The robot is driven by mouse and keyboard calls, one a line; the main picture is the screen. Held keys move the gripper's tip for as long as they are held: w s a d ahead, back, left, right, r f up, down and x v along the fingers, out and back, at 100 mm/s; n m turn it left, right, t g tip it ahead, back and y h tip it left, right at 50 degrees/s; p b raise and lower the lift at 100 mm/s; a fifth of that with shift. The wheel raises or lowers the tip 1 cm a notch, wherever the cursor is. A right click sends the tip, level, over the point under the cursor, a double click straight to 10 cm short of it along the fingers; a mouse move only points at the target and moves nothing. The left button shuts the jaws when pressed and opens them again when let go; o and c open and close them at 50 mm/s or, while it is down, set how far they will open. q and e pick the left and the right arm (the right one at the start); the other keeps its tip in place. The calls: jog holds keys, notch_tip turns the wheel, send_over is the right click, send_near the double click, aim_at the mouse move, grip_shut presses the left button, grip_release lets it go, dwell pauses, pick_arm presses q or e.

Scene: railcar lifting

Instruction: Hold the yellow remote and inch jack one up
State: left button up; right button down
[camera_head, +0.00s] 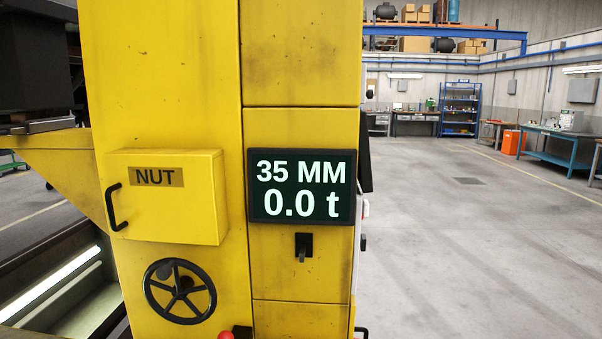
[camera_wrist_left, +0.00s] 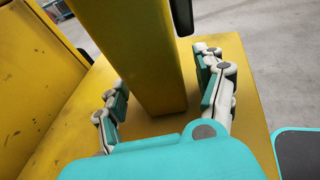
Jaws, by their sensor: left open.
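The yellow jack column (camera_head: 170,60) fills the left and middle of the head view. Its dark display (camera_head: 302,187) reads "35 MM" and "0.0 t". In the left wrist view, my left gripper (camera_wrist_left: 162,78) is open, with one finger on each side of a yellow box-shaped part (camera_wrist_left: 145,45). I cannot tell whether this part is the yellow remote or whether the fingers touch it. No remote can be made out clearly in the head view. Neither gripper shows in the head view.
The column carries a box marked "NUT" (camera_head: 165,196), a black handwheel (camera_head: 180,291), a small black switch (camera_head: 303,247) and a red knob (camera_head: 226,335) at the bottom edge. Open grey floor (camera_head: 460,240) lies to the right, with workbenches and a blue shelf (camera_head: 459,108) far behind.

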pick_arm(q)
jog(key=v, duration=1.2)
